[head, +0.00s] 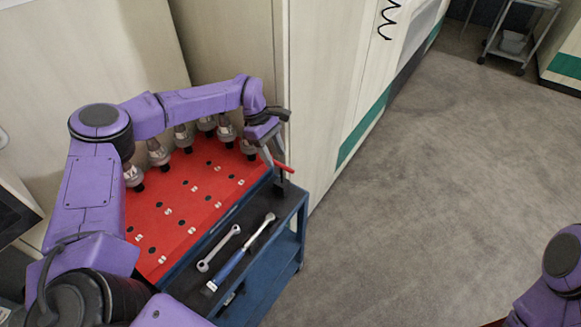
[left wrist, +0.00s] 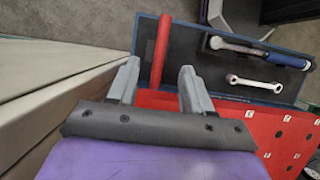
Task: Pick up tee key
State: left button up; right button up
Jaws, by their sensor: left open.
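The tee key (head: 285,167) shows as a red bar at the far right corner of the trolley, partly hidden by my gripper in the head view. In the left wrist view the red bar (left wrist: 161,48) points away from the gripper, its near end in the gap between the fingers. My left gripper (head: 273,158) is open, right at the bar; the left wrist view shows its two grey fingers (left wrist: 160,82) apart, one on each side of the bar. I cannot tell whether they touch it. My right gripper is out of view.
A blue trolley with a red perforated top (head: 190,205) carries several metal tool holders (head: 158,153) along its back. A spanner (head: 219,248) and a blue-handled wrench (head: 240,254) lie on its dark front ledge. Cream cabinet walls stand close behind.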

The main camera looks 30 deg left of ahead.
aim_at(280, 163)
pick_arm(q)
jog(key=p+x, duration=0.1)
jog(key=x, duration=0.2)
jog(key=d+p+x, duration=0.1)
jog(key=x, duration=0.2)
jog(key=shift+s+r+p, duration=0.1)
jog(key=shift+r+p, duration=0.05)
jog(key=shift+p, duration=0.15)
jog(key=shift+f, duration=0.3)
grip_shut()
dwell(0.7)
